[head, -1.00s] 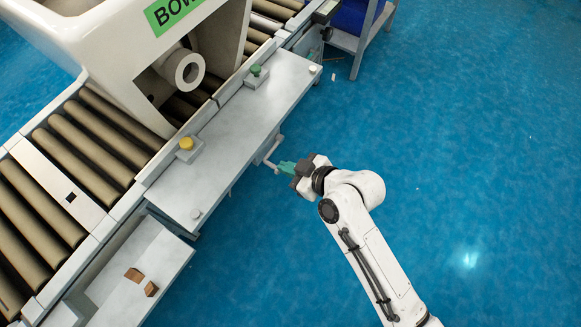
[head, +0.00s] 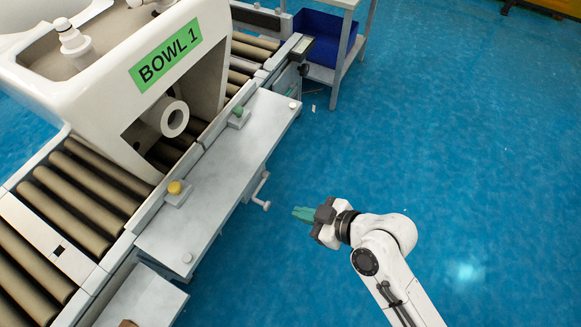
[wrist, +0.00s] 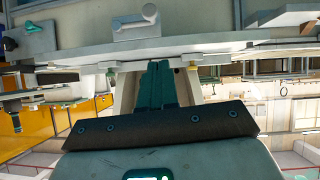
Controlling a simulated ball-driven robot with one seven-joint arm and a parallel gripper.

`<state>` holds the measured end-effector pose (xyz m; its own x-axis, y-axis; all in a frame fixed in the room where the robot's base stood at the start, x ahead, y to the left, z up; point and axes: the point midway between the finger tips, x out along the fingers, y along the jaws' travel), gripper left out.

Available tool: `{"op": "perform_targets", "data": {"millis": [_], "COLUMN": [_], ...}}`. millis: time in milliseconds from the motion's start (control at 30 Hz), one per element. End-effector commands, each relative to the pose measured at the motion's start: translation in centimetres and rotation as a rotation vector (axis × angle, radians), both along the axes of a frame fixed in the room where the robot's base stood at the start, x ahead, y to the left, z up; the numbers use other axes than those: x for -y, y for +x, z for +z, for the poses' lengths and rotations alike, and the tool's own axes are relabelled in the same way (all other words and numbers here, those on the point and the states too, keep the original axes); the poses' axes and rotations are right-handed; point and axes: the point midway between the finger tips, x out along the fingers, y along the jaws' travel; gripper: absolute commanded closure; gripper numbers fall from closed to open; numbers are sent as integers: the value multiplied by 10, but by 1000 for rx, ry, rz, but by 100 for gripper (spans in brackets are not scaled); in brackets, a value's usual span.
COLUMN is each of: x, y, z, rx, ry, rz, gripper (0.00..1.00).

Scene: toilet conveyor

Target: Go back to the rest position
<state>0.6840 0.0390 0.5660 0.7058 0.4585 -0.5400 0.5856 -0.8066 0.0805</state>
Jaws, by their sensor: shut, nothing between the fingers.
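My gripper (head: 302,213) hangs over the blue floor to the right of the conveyor's side shelf in the head view. Its green fingers are together with nothing between them. The fingers also show in the wrist view (wrist: 157,85), pointing toward the underside of the shelf. A grey crank handle (head: 261,192) sticks out from the side of the shelf. The fingertips are apart from it, with a gap of floor showing between them.
A white toilet bowl labelled "BOWL 1" (head: 165,60) sits on the roller conveyor (head: 75,190). The metal shelf (head: 215,185) carries a yellow button (head: 175,187) and a green button (head: 238,111). A blue bin (head: 322,35) stands at the back. The floor (head: 460,150) on the right is clear.

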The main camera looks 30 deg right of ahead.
Motion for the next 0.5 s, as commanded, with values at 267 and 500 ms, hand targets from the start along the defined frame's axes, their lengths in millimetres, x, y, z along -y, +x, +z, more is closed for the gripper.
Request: {"op": "perform_targets", "data": {"millis": [267, 500], "x": [1, 37], "y": [-1, -46], "z": [-1, -24], "rx": [-12, -349], "ry": [-2, -70], "rz": [-2, -131], "gripper": [100, 100]}}
